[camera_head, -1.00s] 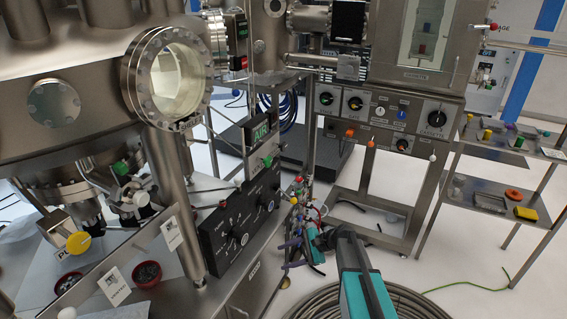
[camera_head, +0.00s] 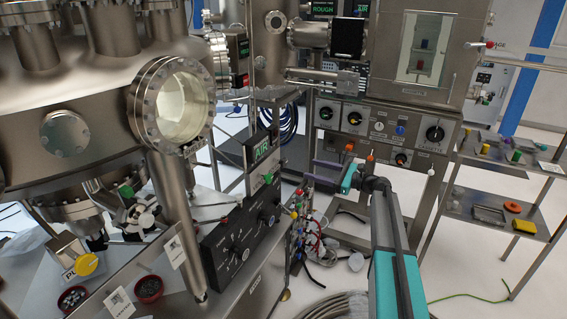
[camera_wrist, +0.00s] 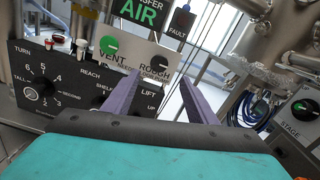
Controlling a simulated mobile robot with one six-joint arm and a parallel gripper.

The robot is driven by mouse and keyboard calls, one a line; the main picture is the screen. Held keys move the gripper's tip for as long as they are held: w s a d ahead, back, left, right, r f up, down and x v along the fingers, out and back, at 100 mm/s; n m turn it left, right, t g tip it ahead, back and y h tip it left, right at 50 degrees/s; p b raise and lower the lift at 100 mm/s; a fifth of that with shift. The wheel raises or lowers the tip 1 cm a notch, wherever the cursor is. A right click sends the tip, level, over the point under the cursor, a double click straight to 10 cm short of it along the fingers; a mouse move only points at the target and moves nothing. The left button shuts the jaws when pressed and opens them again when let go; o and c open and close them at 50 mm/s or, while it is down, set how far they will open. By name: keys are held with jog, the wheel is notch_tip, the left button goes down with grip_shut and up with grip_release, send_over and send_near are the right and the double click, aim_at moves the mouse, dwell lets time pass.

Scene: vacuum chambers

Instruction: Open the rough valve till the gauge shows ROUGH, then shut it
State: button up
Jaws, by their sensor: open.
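The rough valve (camera_wrist: 162,61) is a dark knob on a pale panel in the wrist view, beside its ROUGH label. The green vent knob (camera_wrist: 109,45) sits to its left. The gauge (camera_wrist: 139,14) above reads AIR in green; it also shows in the head view (camera_head: 262,151). My gripper (camera_wrist: 159,78) is open and empty, its purple fingers pointing toward the panel with the rough valve seen between them. In the head view my gripper (camera_head: 322,172) is in the air to the right of the panel, apart from it.
A black control box (camera_head: 240,232) with knobs stands below the gauge. Cables and coloured fittings (camera_head: 306,215) hang beside it. A rear display (camera_head: 322,12) reads ROUGH. A cabinet with knobs (camera_head: 380,128) stands behind my arm, and a shelf cart (camera_head: 500,210) at the right.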

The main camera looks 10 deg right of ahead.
aim_at(285, 162)
jog(key=shift+w+a, duration=0.1)
jog(key=p+x, duration=0.4)
jog(key=x, duration=0.9)
jog(key=shift+w+a, duration=0.15)
jog(key=shift+a, duration=0.1)
jog(key=c, duration=1)
jog(key=shift+a, duration=0.2)
jog(key=shift+c, duration=0.3)
jog(key=shift+d, duration=0.2)
